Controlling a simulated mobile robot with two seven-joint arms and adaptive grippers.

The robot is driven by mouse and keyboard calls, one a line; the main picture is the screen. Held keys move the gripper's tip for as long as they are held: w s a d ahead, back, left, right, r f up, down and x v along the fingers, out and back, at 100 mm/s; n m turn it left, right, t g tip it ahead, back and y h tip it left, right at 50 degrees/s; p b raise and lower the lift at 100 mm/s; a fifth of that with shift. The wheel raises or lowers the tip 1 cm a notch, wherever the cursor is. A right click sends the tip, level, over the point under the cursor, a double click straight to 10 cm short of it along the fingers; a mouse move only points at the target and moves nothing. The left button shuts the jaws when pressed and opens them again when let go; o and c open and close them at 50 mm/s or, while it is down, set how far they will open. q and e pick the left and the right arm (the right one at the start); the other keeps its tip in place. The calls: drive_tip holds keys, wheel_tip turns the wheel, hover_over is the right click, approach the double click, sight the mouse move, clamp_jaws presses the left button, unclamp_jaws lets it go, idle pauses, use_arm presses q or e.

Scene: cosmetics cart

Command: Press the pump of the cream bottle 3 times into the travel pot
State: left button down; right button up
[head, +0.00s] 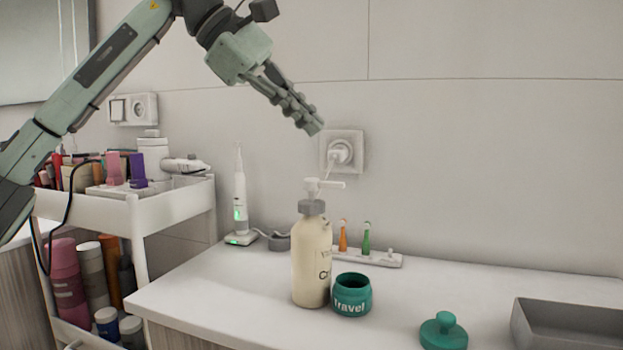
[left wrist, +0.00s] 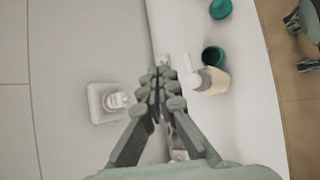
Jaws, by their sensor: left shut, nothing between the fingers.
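The cream bottle (head: 312,262) stands upright on the white counter, with a grey collar and a white pump (head: 323,184) whose spout points right. The open teal travel pot (head: 351,295) stands just right of and in front of the bottle, below the spout side. Its teal lid (head: 443,331) lies apart on the counter at the right. My left gripper (head: 316,128) is shut and empty, in the air above the pump and apart from it. In the left wrist view the fingers (left wrist: 162,78) are together, with the bottle (left wrist: 213,80) and pot (left wrist: 213,56) beyond them.
A wall socket with plug (head: 341,152) is behind the bottle. An electric toothbrush (head: 239,205) on its charger stands left, and a holder with brush heads (head: 368,256) behind. A grey tray (head: 568,329) lies at right. A filled cart (head: 165,205) stands at left.

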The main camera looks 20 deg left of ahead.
sight(308, 180)
use_arm(q)
drive_tip(key=r+n+t+y, duration=0.1)
drive_tip(key=n, duration=0.7)
drive_tip(key=r+n+t+y+p, duration=0.1)
drive_tip(key=n+y, duration=0.1)
drive_tip(key=n, duration=0.6)
drive_tip(key=r+n+t+y+p, duration=0.1)
drive_tip(key=r+n, duration=0.1)
drive_tip(key=n, duration=0.7)
drive_tip(key=shift+s+d, duration=0.15)
drive_tip(key=shift+d, duration=0.05)
use_arm(e)
wheel_tip(308, 180, down, 27)
drive_tip(key=s+d+g, duration=0.1)
drive_tip(key=s, duration=0.1)
drive_tip(key=shift+s+g+y, duration=0.2)
drive_tip(key=shift+g+y, duration=0.1)
drive_tip(key=shift+g, duration=0.1)
use_arm(q)
drive_tip(key=shift+f, duration=0.1)
